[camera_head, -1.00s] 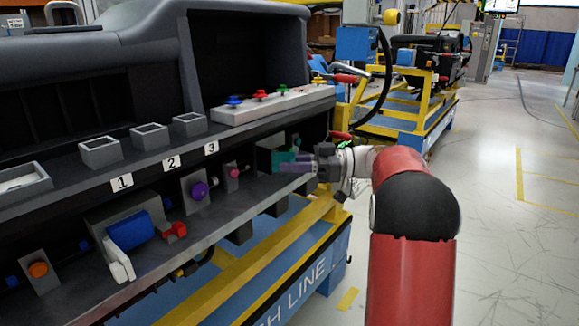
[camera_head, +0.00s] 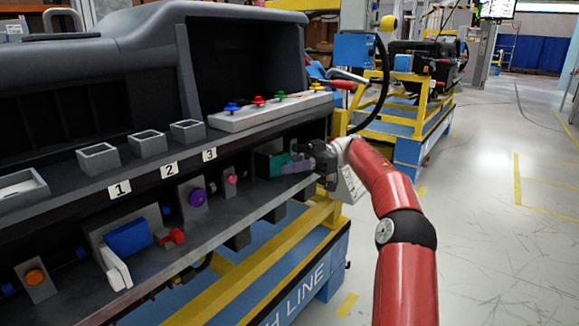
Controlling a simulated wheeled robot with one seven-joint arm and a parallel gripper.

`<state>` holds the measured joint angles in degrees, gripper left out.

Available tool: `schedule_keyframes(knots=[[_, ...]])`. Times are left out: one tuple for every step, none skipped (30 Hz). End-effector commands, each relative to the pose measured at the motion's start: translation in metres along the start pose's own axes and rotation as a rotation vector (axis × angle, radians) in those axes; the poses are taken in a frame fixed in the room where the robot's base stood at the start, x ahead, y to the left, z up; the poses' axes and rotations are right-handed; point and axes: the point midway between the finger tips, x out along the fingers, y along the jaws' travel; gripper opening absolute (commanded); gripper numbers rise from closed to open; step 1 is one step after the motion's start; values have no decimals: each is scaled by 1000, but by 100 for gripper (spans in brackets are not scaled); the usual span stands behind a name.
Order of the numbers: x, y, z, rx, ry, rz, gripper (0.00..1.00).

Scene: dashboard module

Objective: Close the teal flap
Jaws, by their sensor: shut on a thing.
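The teal flap (camera_head: 279,161) is at the right end of the lower shelf of the dashboard module, beside a dark green box-like housing (camera_head: 264,165). My gripper (camera_head: 296,166) reaches in from the right, level with the shelf, and is shut on the flap's right-hand part. The fingers hide part of the flap, so its exact angle is hard to tell.
A grey strip with coloured knobs (camera_head: 267,110) lies on the ledge above. Left along the lower shelf are a pink knob (camera_head: 231,179), a purple knob (camera_head: 198,195), a red handle (camera_head: 171,238) and a blue block (camera_head: 129,237). The floor at right is clear.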

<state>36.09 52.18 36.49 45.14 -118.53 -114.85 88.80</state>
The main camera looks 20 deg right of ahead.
Motion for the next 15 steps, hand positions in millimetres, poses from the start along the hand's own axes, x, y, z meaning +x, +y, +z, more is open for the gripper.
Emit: schedule_keyframes(knots=[[1,-1,1,1,0,-14,0],[1,-1,1,1,0,-16,0],[1,-1,0,1,0,-18,0],[1,-1,0,1,0,-19,0],[1,-1,0,1,0,-20,0],[1,-1,0,1,-1,-20,0],[1,-1,0,1,-1,-21,0],[2,-1,0,1,-1,-21,0],[2,-1,0,1,-1,-21,0],[2,-1,0,1,-1,-21,0],[2,-1,0,1,-1,-21,0],[2,-1,0,1,-1,-21,0],[2,-1,0,1,-1,-21,0],[2,-1,0,1,-1,-21,0],[2,-1,0,1,-1,-21,26]])
